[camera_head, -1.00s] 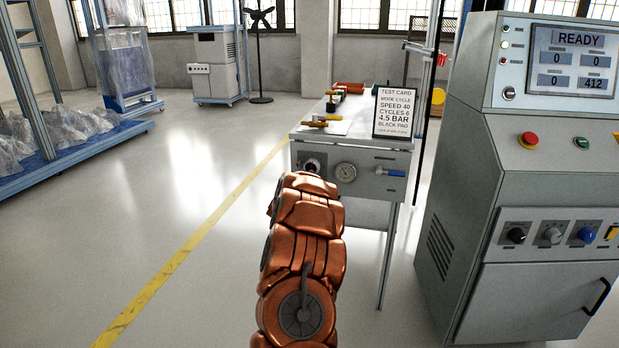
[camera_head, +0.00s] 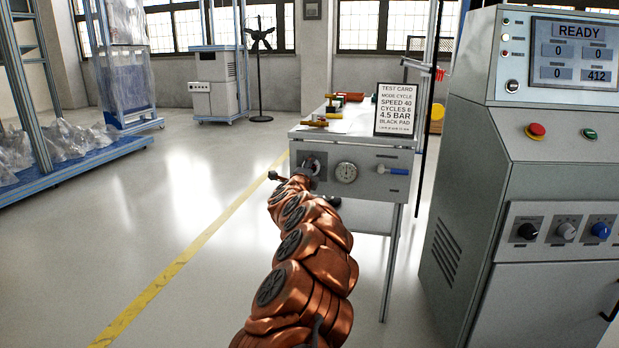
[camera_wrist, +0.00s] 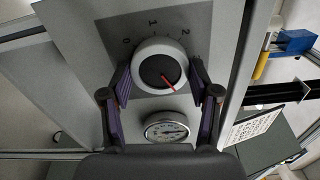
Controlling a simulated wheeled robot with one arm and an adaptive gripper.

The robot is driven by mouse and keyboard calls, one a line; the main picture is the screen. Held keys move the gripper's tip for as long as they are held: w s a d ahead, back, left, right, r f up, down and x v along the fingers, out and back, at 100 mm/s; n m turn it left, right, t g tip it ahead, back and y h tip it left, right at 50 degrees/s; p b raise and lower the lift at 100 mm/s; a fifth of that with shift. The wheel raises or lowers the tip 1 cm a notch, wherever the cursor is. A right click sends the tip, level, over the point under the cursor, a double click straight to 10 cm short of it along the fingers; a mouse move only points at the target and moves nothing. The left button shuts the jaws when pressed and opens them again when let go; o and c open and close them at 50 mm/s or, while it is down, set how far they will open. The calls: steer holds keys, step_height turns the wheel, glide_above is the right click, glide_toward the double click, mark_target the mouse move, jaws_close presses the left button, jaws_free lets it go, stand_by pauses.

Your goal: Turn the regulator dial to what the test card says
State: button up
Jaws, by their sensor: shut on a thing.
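The regulator dial (camera_wrist: 160,72), a round knob with a pale rim, dark face and red pointer, is on the grey front panel (camera_wrist: 85,25). The pointer aims to the lower right in the wrist view. Scale figures 0, 1 and 2 show around it; the rest are hidden or unreadable. My gripper (camera_wrist: 161,78) is shut on the dial, one finger on each side. In the head view my arm mostly hides it at the panel's left. The test card (camera_head: 398,108) stands on the bench and reads mode cycle, speed 40, cycles 6, 4.5 bar, black pad.
A round gauge (camera_head: 346,172) sits beside the dial and shows in the wrist view (camera_wrist: 167,127), its reading too small to tell. A blue-handled valve (camera_head: 393,170) is further right. The machine console (camera_head: 545,150) stands at the right. Floor left of the bench is clear.

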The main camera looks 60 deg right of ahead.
steer(key=shift+s+d+f+m+b, duration=0.1)
steer(key=shift+s+d+m+b, duration=0.15)
steer(key=shift+m, duration=0.35)
steer(key=o, duration=1.2)
steer(key=shift+w+a, duration=0.1)
steer(key=shift+a, duration=0.05)
steer(key=shift+c, duration=0.2)
steer(key=shift+w, duration=0.1)
steer(key=shift+a, duration=0.15)
steer(key=v, duration=1.2)
